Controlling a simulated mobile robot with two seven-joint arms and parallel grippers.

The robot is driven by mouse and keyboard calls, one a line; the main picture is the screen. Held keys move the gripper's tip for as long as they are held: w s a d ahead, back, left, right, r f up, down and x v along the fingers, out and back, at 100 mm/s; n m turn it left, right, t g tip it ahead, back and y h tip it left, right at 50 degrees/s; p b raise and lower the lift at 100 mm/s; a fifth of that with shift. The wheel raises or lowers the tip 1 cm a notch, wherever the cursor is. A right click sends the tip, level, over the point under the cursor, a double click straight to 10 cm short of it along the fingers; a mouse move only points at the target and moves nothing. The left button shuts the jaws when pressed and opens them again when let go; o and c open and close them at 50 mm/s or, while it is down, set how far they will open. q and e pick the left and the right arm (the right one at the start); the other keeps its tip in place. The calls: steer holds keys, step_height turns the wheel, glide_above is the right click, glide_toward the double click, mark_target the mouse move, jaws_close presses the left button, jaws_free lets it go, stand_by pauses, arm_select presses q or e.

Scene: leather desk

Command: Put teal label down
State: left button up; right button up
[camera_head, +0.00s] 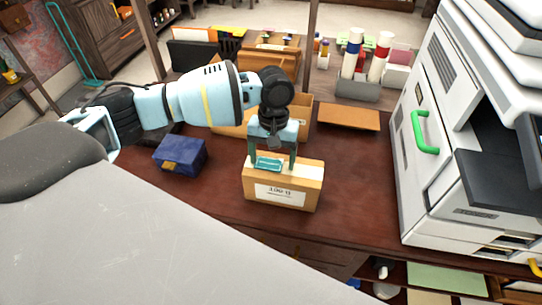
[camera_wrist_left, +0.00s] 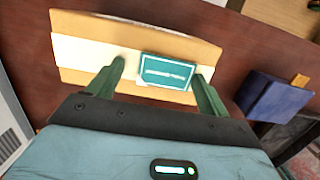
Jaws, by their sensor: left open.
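The teal label (camera_head: 268,163) is a small rectangle with white print. It appears to lie on the white strip on top of a tan box (camera_head: 312,188), which has a white label on its front. In the left wrist view the teal label (camera_wrist_left: 167,72) is near the right finger. My left gripper (camera_head: 272,160) points down over the box top. Its fingers (camera_wrist_left: 160,72) are apart, one on each side of the teal label, with a clear gap on the left. My right gripper is not in view.
A blue box (camera_head: 180,156) sits to the left on the dark red desk (camera_head: 225,190). A large white machine with a green handle (camera_head: 425,132) stands at the right. A brown flat board (camera_head: 348,117) and an open tan box (camera_head: 303,108) lie behind. The desk between box and machine is clear.

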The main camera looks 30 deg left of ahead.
mark_target(270, 158)
arm_select(q)
steer(key=shift+s+a+f, duration=0.2)
steer(key=shift+a+f, duration=0.05)
steer(key=shift+f, duration=0.3)
steer(key=shift+s+a+f, duration=0.15)
steer(key=shift+a+f, duration=0.05)
steer(key=shift+f, duration=0.35)
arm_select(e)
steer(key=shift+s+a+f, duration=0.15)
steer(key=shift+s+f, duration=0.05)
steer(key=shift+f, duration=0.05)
arm_select(q)
steer(key=shift+w+a+r, duration=0.1)
steer(key=shift+r, duration=0.4)
step_height(270, 158, up, 13)
steer(key=w, duration=0.2)
steer(key=shift+p, duration=0.3)
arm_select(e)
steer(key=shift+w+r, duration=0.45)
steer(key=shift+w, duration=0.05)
arm_select(q)
steer(key=shift+f, duration=0.1)
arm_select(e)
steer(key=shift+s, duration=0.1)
